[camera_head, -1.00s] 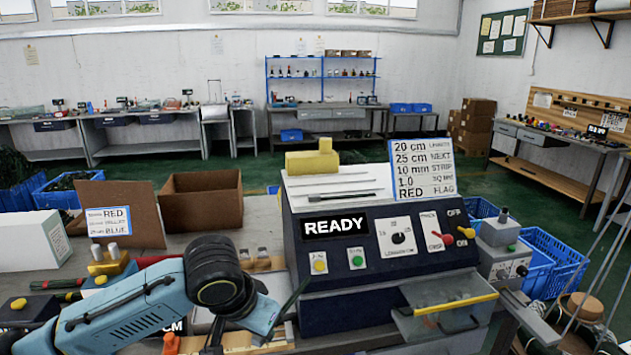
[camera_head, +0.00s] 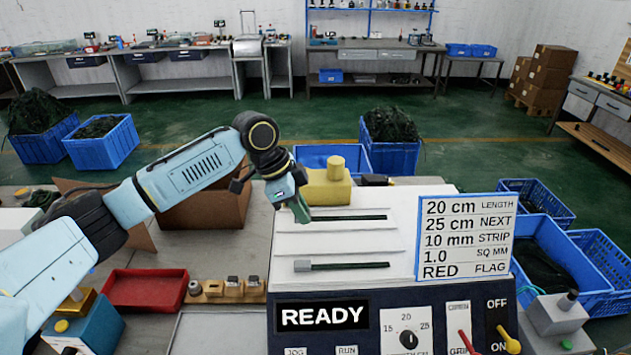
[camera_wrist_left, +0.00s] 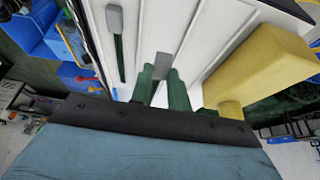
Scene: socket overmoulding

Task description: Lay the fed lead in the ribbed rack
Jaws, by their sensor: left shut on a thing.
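My left gripper (camera_head: 301,212) is over the white ribbed rack (camera_head: 408,238) on top of the machine, beside the yellow block. It is shut on a lead, whose grey end (camera_wrist_left: 162,64) shows between the green fingers in the left wrist view. In the head view a dark strip (camera_head: 350,218) runs right from the fingertips along the rack; it looks like this lead's body. Another dark lead (camera_head: 350,266) with a grey left end lies nearer the front of the rack, and shows in the left wrist view (camera_wrist_left: 119,55). The right gripper is not in view.
The yellow block (camera_head: 328,190) stands at the rack's back left, close to my gripper. A label board (camera_head: 465,238) rises at the right. The READY panel (camera_head: 322,316) is in front. A red tray (camera_head: 146,290) and an open cardboard box (camera_head: 200,208) lie left.

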